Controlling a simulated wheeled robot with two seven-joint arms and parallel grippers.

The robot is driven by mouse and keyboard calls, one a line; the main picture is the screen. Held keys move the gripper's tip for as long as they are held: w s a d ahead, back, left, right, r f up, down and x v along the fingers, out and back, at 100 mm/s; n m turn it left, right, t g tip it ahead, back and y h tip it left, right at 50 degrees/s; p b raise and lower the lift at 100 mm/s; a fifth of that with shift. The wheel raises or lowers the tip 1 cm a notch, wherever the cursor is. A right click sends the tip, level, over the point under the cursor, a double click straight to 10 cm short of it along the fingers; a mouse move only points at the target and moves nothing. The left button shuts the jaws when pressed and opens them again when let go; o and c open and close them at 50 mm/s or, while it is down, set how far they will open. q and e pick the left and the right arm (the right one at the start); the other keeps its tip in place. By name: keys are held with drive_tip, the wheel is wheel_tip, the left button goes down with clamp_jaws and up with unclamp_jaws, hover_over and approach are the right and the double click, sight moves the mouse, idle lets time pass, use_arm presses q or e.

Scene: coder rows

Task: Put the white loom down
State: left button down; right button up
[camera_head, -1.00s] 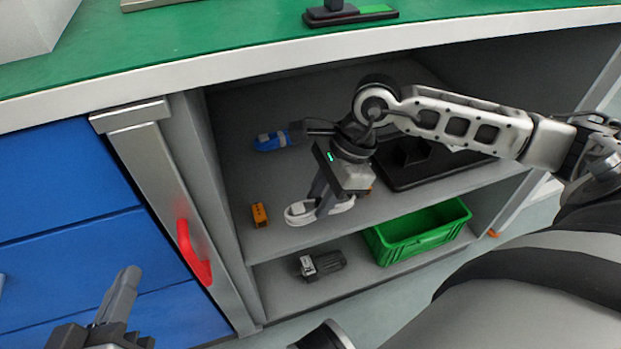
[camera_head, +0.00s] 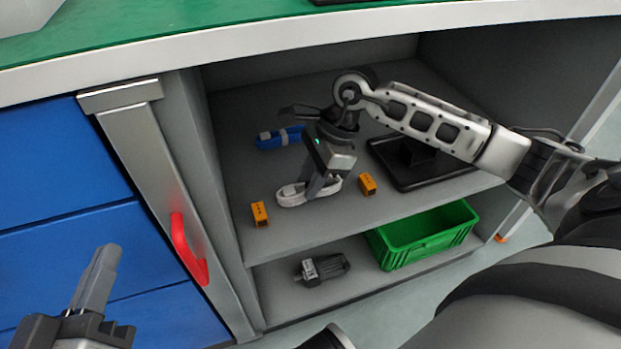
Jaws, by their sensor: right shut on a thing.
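The white loom (camera_head: 293,195) is a coiled white cable bundle low over the upper shelf (camera_head: 320,222) of the cabinet. My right gripper (camera_head: 311,194) points down and is shut on the loom. I cannot tell whether the loom touches the shelf. My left gripper (camera_head: 95,285) is at the lower left, in front of the blue drawers, away from the loom; its finger opening does not show clearly.
On the upper shelf are a blue loom (camera_head: 280,138), two orange blocks (camera_head: 260,214) (camera_head: 367,184) and a black tray (camera_head: 415,160). Below are a grey motor-like part (camera_head: 322,269) and a green crate (camera_head: 422,236). A red handle (camera_head: 188,250) sticks out at the left.

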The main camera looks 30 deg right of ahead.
drive_tip(key=o, duration=1)
use_arm(q)
drive_tip(key=shift+r, duration=0.1)
use_arm(e)
drive_tip(key=shift+r, duration=0.15)
drive_tip(key=p+v, duration=0.1)
drive_tip(key=v, duration=0.1)
drive_tip(key=shift+d+r, duration=0.15)
drive_tip(key=shift+r, duration=0.1)
drive_tip(key=p+v, duration=0.1)
drive_tip(key=v, duration=0.2)
drive_tip(key=shift+s+d+r, duration=0.1)
drive_tip(key=shift+d+r, duration=0.05)
drive_tip(key=shift+r, duration=0.25)
use_arm(q)
drive_tip(key=shift+s+f+g+y+p, duration=0.25)
drive_tip(key=shift+f+g, duration=0.1)
drive_tip(key=shift+f, duration=0.2)
drive_tip(key=shift+s+f+g+y+p, duration=0.1)
drive_tip(key=shift+s+f+g+y, duration=0.2)
drive_tip(key=shift+f, duration=0.25)
use_arm(e)
drive_tip(key=shift+d+r, duration=0.2)
drive_tip(key=shift+r, duration=0.25)
drive_tip(key=shift+s, duration=0.1)
